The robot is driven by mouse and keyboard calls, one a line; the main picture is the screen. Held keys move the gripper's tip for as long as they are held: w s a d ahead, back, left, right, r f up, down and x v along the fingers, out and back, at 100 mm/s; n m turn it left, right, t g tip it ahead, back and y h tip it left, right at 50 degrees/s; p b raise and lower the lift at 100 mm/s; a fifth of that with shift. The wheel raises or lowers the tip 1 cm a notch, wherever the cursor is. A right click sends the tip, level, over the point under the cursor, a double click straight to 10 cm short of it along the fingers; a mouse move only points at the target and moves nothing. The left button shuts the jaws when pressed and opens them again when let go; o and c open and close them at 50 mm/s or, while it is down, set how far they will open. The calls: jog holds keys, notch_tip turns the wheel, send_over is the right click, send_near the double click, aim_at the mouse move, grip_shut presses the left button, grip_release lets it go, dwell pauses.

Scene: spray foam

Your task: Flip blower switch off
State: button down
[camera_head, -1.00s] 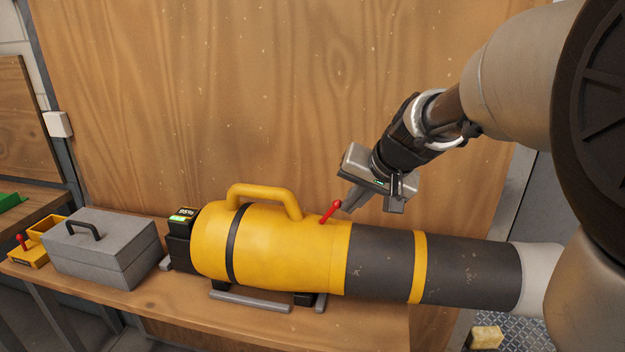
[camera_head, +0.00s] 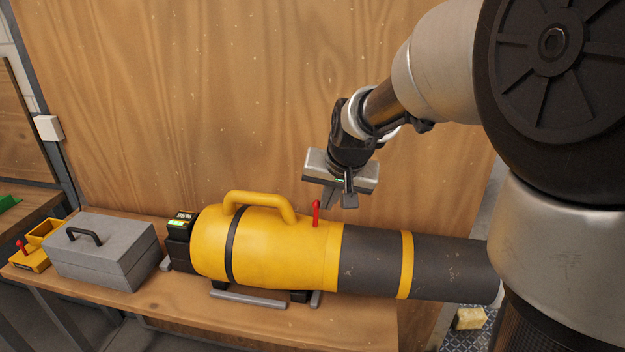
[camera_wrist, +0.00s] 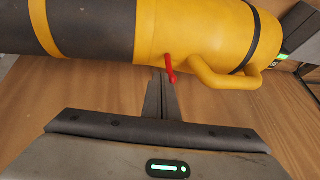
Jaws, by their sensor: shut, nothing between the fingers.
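The yellow and black blower (camera_head: 275,245) lies on its side on the wooden bench. Its red switch lever (camera_head: 316,213) stands about upright on top, right of the yellow handle. The lever also shows in the wrist view (camera_wrist: 170,68), beside the fingertips. My gripper (camera_head: 329,206) is shut and empty, pointing down just right of the lever. In the wrist view the shut fingers (camera_wrist: 160,76) end close by the lever; I cannot tell whether they touch it. The battery display (camera_head: 182,220) at the blower's left end is lit green.
A grey toolbox (camera_head: 105,255) stands left of the blower on the bench (camera_head: 190,310). A small yellow box with a red lever (camera_head: 30,260) is at the far left. A wooden panel (camera_head: 200,100) rises behind. A yellow sponge-like block (camera_head: 470,318) lies at lower right.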

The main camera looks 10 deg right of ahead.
jog(key=shift+d, duration=0.15)
jog(key=shift+r+p, duration=0.55)
jog(key=shift+r, duration=0.25)
